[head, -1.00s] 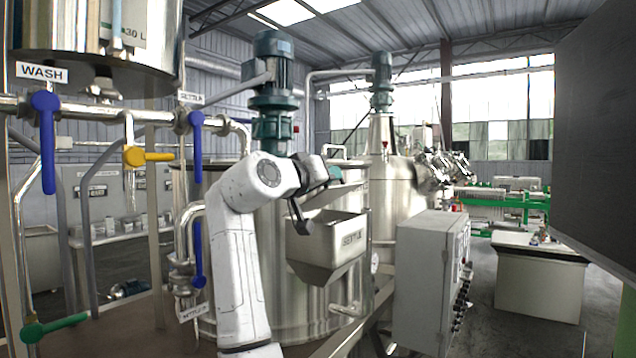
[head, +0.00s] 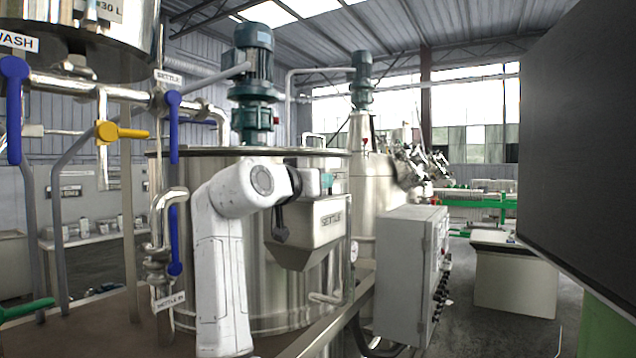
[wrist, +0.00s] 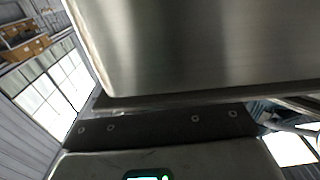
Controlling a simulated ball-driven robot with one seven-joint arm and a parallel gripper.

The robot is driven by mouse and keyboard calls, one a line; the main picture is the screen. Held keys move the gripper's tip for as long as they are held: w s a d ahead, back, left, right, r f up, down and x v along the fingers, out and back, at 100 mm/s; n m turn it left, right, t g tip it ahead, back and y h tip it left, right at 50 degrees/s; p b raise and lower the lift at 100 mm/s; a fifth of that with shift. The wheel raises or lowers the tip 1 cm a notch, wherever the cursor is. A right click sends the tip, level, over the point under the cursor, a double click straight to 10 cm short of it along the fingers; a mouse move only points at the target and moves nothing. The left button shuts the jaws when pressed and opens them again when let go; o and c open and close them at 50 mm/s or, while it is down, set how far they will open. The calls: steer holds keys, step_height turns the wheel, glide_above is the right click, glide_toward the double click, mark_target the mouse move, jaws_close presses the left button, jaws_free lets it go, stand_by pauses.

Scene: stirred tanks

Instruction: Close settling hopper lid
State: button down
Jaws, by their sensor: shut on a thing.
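The settling hopper (head: 318,232) is a steel box with a tapering bottom and a SETTLE label, on the front of the large tank. My gripper (head: 312,184) is at the top of the hopper, shut on the lid, with the fingertips and the grasped part hidden. In the wrist view a broad brushed-steel surface (wrist: 200,45) fills the top, close beyond a dark strip of my gripper.
The large steel tank (head: 270,310) stands behind the hopper. A grey control box (head: 405,270) stands to its right. Blue valve handles (head: 173,125) and pipes are at the left. A dark panel (head: 585,150) fills the right edge.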

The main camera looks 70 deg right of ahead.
steer(key=shift+f, duration=0.1)
steer(key=c, duration=1.2)
jaws_free()
steer(key=shift+a, duration=0.1)
steer(key=b+v, duration=0.1)
steer(key=v, duration=0.9)
steer(key=shift+a+b, duration=0.3)
steer(key=shift+w, duration=0.1)
